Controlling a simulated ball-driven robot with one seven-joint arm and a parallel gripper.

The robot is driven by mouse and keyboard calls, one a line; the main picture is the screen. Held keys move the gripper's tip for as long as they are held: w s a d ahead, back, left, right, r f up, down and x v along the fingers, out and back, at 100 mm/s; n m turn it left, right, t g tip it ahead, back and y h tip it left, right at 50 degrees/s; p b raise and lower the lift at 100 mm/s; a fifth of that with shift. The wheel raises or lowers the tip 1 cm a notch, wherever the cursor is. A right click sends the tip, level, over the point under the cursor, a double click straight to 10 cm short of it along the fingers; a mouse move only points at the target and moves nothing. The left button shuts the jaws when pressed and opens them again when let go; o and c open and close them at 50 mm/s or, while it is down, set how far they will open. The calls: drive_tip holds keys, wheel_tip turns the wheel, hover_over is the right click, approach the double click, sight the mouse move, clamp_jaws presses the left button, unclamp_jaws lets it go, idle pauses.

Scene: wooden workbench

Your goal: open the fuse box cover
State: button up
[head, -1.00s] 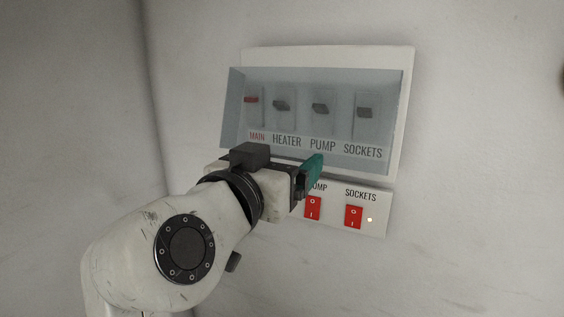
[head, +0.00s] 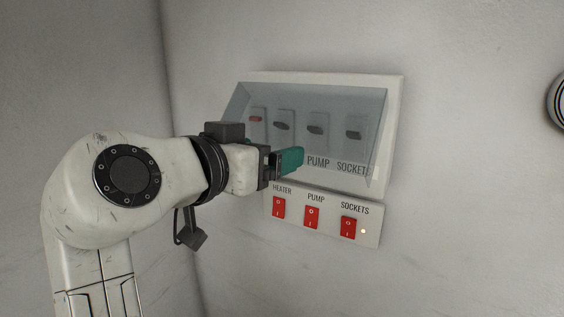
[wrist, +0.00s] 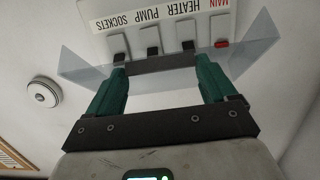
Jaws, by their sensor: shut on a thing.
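The fuse box (head: 393,120) is a white frame on the wall. Its clear grey cover (head: 345,95) lies in front of a red MAIN switch and the dark HEATER, PUMP and SOCKETS switches. My gripper (head: 292,160) is at the cover's lower part, hiding the MAIN and HEATER labels. In the wrist view, which shows the box upside down, the teal fingers of my gripper (wrist: 162,72) are shut on the ends of the cover's dark handle bar (wrist: 160,63). The clear cover (wrist: 250,52) spreads to both sides there and looks tilted out from the box; how far is hard to tell.
Below the box, a white strip (head: 330,229) carries red rocker switches labelled HEATER, PUMP and SOCKETS, and a small lit lamp (head: 363,231). A round wall fitting (wrist: 42,92) is off to one side. The wall right of the box is mostly bare.

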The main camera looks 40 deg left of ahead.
wheel_tip(320, 180, up, 16)
drive_tip(key=w+g+p, duration=0.2)
drive_tip(key=g+p, duration=0.2)
drive_tip(key=p, duration=0.3)
drive_tip(key=shift+w+a+g+h, duration=0.3)
drive_tip(key=shift+w+h, duration=0.1)
drive_tip(key=shift+r, duration=0.1)
drive_tip(key=o, duration=1.3)
drive_tip(key=shift+w, duration=0.15)
drive_tip(key=v, duration=0.7)
drive_tip(key=shift+s, duration=0.3)
